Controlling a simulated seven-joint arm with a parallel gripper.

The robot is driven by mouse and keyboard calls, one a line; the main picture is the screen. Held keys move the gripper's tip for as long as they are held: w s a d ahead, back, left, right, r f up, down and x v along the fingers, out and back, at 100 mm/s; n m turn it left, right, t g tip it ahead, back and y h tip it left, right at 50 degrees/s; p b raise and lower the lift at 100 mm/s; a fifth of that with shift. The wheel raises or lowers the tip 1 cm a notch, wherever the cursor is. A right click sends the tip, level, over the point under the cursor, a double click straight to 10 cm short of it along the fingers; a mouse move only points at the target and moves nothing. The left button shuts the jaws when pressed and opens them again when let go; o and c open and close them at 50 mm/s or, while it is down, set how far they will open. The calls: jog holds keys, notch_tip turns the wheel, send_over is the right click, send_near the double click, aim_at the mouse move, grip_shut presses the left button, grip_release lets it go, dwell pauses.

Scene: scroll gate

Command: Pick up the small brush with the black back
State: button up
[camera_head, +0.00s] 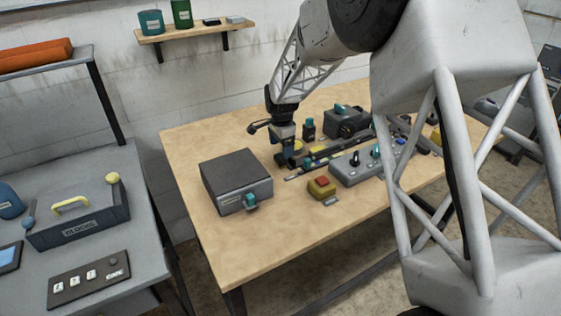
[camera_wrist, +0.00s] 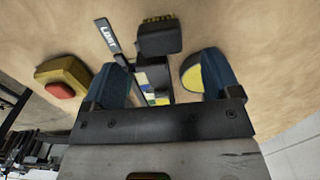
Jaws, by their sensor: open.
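My gripper (camera_head: 286,150) is low over the wooden table, near its middle. In the wrist view my gripper (camera_wrist: 160,64) has its two blue fingers apart, with nothing clasped between them. A small dark block with a black face and a yellowish bristly edge (camera_wrist: 160,37), which looks like the brush, lies just beyond the fingertips, roughly centred between them. I cannot make the brush out clearly in the head view, where the gripper and other items crowd that spot.
A yellow box with a red button (camera_head: 321,187) sits in front, also left in the wrist view (camera_wrist: 62,88). A yellow round piece (camera_wrist: 190,76) is by the right finger. A dark grey box (camera_head: 236,180) stands left; a grey control panel (camera_head: 358,168) right. The table's front left is clear.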

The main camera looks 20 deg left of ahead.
aim_at(281, 156)
jog(key=shift+w+f, duration=0.1)
jog(key=shift+f, duration=2.5)
jog(key=c, duration=1.1)
jog(key=shift+r, duration=0.15)
jog(key=shift+r, duration=1.45)
jog(key=shift+s+d+r, duration=0.15)
jog(key=shift+s+r, duration=0.05)
jog(key=shift+s, duration=0.05)
jog(key=s+d, duration=0.2)
jog(key=s, duration=0.2)
jog(key=s+d+r, duration=0.1)
jog(key=s+d, duration=0.1)
jog(key=s, duration=0.3)
jog(key=s+d, duration=0.3)
jog(key=s, duration=0.1)
jog(key=shift+s+d+r, duration=0.1)
jog(key=shift+s+r, duration=0.1)
jog(key=shift+s, duration=0.15)
